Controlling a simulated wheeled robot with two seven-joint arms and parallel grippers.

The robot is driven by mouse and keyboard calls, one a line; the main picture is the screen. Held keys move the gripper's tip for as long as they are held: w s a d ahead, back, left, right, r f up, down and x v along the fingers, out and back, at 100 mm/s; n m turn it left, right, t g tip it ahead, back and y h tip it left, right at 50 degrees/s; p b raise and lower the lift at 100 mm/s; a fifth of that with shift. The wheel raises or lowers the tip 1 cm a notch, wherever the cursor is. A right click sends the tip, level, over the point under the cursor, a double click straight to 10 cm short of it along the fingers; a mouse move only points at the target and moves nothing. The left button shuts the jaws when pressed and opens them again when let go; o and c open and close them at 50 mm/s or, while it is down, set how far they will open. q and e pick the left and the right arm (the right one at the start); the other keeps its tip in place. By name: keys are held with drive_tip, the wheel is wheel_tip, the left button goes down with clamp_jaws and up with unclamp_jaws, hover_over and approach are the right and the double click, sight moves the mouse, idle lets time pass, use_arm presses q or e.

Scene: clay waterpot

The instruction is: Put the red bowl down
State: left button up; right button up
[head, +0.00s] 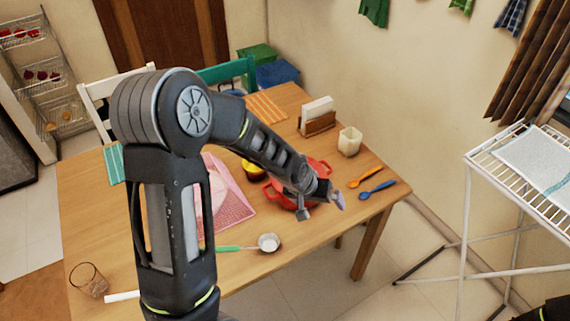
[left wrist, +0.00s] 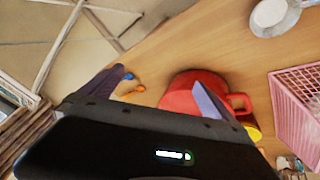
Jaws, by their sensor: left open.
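The red bowl (head: 318,167) is on the wooden table near its right front edge, partly hidden behind my left forearm and gripper. It has side handles; in the left wrist view the bowl (left wrist: 183,92) shows one handle at its right. My left gripper (head: 323,204) is at the bowl's near right side, with its fingers spread. In the left wrist view, the gripper (left wrist: 157,77) has one finger overlapping the bowl in the picture and the other clear of it. I cannot tell whether a finger touches the bowl. My right gripper is not seen.
A napkin holder (head: 317,121) and cream cup (head: 349,141) stand behind. A white drying rack (head: 484,158) is at right.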

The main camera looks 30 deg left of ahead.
use_arm(q)
drive_tip(key=s+d+f+g+p, duration=0.1)
drive_tip(key=s+d+f, duration=0.4)
drive_tip(key=s, duration=0.3)
drive_tip(key=s+d+f+g+h+p, duration=0.1)
drive_tip(key=s+d+f+g, duration=0.1)
drive_tip(key=s+d+f, duration=0.3)
drive_tip(key=s+d+f+m+g+h, duration=0.1)
drive_tip(key=s+d+f, duration=0.4)
drive_tip(key=s, duration=0.7)
drive_tip(key=shift+s+d+f+g+p, duration=0.25)
drive_tip(key=shift+f+g+p, duration=0.15)
drive_tip(key=shift+f+g, duration=0.15)
drive_tip(key=shift+c, duration=0.2)
